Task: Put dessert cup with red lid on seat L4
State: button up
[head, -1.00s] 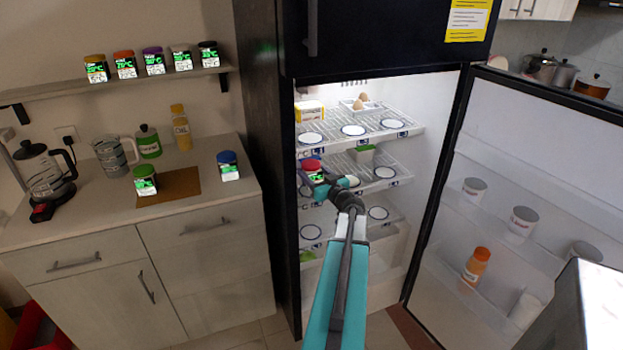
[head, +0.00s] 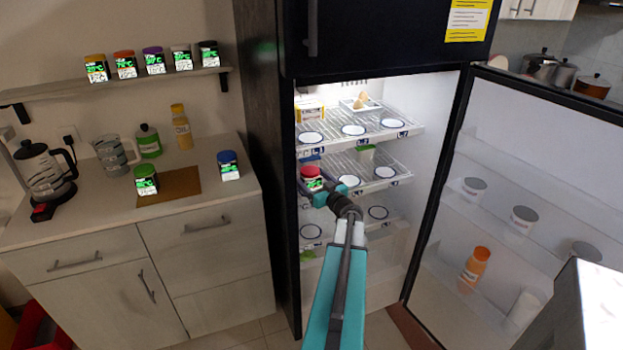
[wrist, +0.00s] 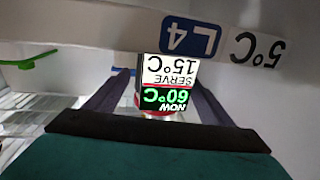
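The dessert cup with the red lid (head: 311,172) is at the left of the fridge's middle shelf in the head view. My gripper (head: 325,191) is shut on it from the front. In the wrist view, which is upside down, the cup's label (wrist: 165,84) reads now 60°C, serve 15°C, and sits between my two fingers (wrist: 165,95). The blue L4 tag (wrist: 190,38) is on the shelf edge right by the cup, with a 5°C tag beside it. The cup and gripper hide seat L4 in the head view. I cannot tell whether the cup's base touches the shelf.
A white round seat (head: 348,181) is free just right of the cup. The upper shelf (head: 380,133) is close above and holds eggs and a yellow box. The open fridge door (head: 520,170) bounds the right.

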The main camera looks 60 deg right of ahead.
jog(key=shift+r, duration=0.15)
jog(key=b+v, duration=0.1)
jog(key=v, duration=1.1)
dwell(1.0)
